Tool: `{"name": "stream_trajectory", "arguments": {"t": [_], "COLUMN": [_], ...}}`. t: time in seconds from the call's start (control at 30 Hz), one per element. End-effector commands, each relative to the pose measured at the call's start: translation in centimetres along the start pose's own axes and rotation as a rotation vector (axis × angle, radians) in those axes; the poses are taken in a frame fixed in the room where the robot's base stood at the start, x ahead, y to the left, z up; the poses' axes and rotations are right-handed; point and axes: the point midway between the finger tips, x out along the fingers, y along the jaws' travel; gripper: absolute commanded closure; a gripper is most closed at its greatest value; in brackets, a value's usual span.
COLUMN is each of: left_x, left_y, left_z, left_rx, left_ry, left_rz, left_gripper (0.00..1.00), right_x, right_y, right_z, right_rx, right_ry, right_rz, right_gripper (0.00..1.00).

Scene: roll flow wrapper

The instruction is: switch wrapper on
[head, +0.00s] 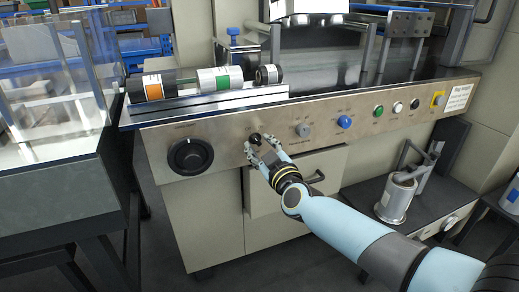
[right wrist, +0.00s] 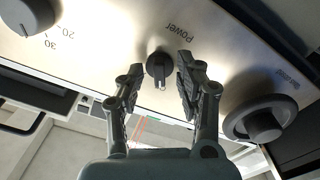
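The flow wrapper's front panel (head: 330,116) runs across the head view. A small black knob labelled Power (right wrist: 159,68) sits on this panel; the knob also shows in the head view (head: 255,139). Its pale pointer mark faces down in the right wrist view. My right gripper (head: 262,150) is at the panel, in front of the knob. In the right wrist view my right gripper's fingers (right wrist: 157,80) stand apart on either side of the knob, with a gap at the left finger. The right finger is close; I cannot tell if it touches. My left gripper is not in view.
A large black dial (head: 190,156) is left of the power knob.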

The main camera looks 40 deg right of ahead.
Motion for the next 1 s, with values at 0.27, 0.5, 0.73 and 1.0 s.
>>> {"name": "stream_trajectory", "arguments": {"t": [0.27,0.5,0.73,1.0], "left_x": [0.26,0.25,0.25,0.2], "left_y": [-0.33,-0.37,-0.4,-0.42], "left_z": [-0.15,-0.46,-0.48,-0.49], "left_rx": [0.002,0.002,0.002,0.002], "left_ry": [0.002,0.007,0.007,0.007], "left_rz": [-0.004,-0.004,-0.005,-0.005], "left_gripper": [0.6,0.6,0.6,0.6], "right_x": [0.92,0.88,0.87,0.85], "right_y": [0.01,0.0,-0.01,-0.02], "right_z": [-0.03,-0.02,-0.01,-0.01], "right_rx": [0.0,0.0,0.001,0.014], "right_ry": [0.0,-0.001,-0.001,-0.001], "right_rz": [-0.001,-0.001,-0.001,-0.001], "right_gripper": [0.64,0.8,1.0,1.0]}}
